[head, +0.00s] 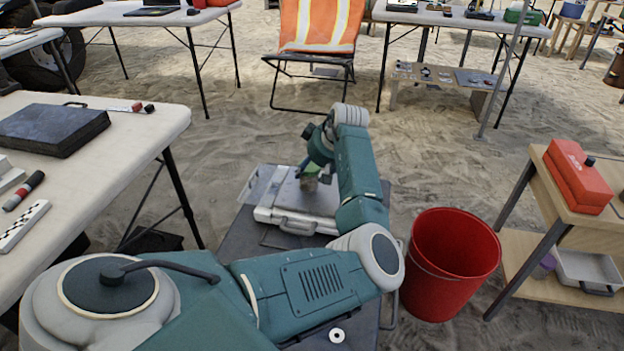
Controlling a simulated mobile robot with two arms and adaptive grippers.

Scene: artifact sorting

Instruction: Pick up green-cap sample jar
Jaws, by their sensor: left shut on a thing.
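My left arm reaches in from the lower left and bends back at its far end. My left gripper (312,172) is small in the head view and partly hidden by its own wrist. It is shut on the green-cap sample jar (309,184), of which a brownish body and a bit of green show. The jar is over the grey-white case (285,216) on the dark low surface. I cannot tell whether the jar touches the case. My right gripper is not in view.
A red bucket (453,262) stands right of my forearm. A white table (124,172) with a dark case (52,128) is at left. A wooden stand with a red box (578,176) is at right. An orange chair (317,30) stands behind, with open sand before it.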

